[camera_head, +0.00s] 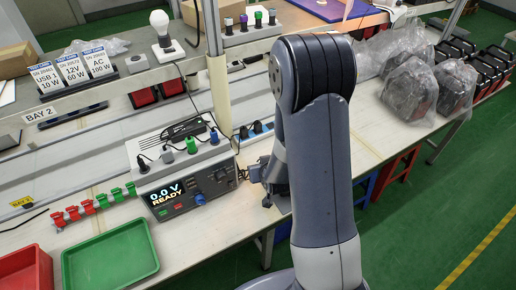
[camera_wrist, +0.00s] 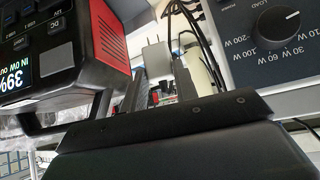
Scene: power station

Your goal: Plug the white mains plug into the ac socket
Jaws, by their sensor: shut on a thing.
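My gripper (camera_head: 268,188) is low over the bench, just right of the grey tester, and my arm hides much of it in the head view. In the wrist view its fingers are shut on a small white block (camera_wrist: 155,58), which looks like the white mains plug. A red and black power station (camera_wrist: 100,38) stands close on the left of the wrist view, with a lit display reading 39% and ports marked DC and USB. I cannot make out the ac socket in either view. The power station is not clear in the head view.
A grey box with a LOAD dial (camera_wrist: 278,22) is close on the right in the wrist view, with dark cables beside it. The tester (camera_head: 185,180) reads 0.0 V READY. A green tray (camera_head: 110,255) and a red tray (camera_head: 25,272) are at front left. Bagged units (camera_head: 408,85) stand at right.

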